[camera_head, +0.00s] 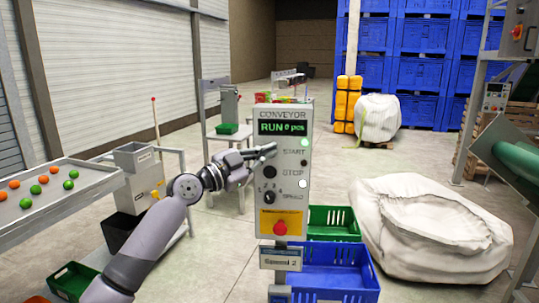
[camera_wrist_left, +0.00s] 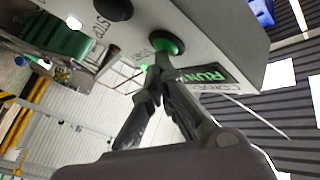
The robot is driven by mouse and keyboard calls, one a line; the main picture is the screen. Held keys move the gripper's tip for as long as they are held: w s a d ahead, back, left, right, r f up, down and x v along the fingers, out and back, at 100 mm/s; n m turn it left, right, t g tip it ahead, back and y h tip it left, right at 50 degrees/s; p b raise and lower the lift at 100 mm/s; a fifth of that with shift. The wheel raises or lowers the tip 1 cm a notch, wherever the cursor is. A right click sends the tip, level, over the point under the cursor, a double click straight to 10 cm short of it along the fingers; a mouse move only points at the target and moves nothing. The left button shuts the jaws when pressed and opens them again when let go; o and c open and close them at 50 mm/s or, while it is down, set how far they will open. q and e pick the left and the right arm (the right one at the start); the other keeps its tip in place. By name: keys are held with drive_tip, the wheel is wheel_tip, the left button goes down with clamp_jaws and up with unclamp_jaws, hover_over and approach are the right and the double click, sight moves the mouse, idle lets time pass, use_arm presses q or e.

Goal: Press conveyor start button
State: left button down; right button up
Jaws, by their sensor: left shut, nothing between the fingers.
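The grey conveyor control box (camera_head: 297,185) stands on a post, with START, STOP and SPEED labels. Its display (camera_head: 282,128) reads RUN 0 pcs in green, and a pale green lamp (camera_head: 304,143) glows beside START. My left gripper (camera_head: 271,149) is shut and empty, its tips at the START row, hiding the button in the head view. In the left wrist view the green start button (camera_wrist_left: 167,42) shows right at the shut fingertips (camera_wrist_left: 161,62); I cannot tell whether they press it. The black STOP button (camera_head: 269,173) is just below. My right gripper is not in view.
A red stop knob (camera_head: 280,228) sits low on the box. A green crate (camera_head: 335,221) and a blue crate (camera_head: 333,254) are behind the post. A tray with orange and green balls (camera_head: 60,196) is at left. A white sack (camera_head: 432,225) lies at right.

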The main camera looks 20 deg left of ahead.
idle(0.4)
use_arm(q)
drive_tip(key=shift+s+d, duration=0.15)
drive_tip(key=shift+s, duration=0.65)
drive_tip(key=shift+p, duration=0.3)
drive_tip(key=s+p, duration=0.1)
drive_tip(key=s, duration=0.1)
drive_tip(key=s+d+p, duration=0.1)
drive_tip(key=s, duration=0.2)
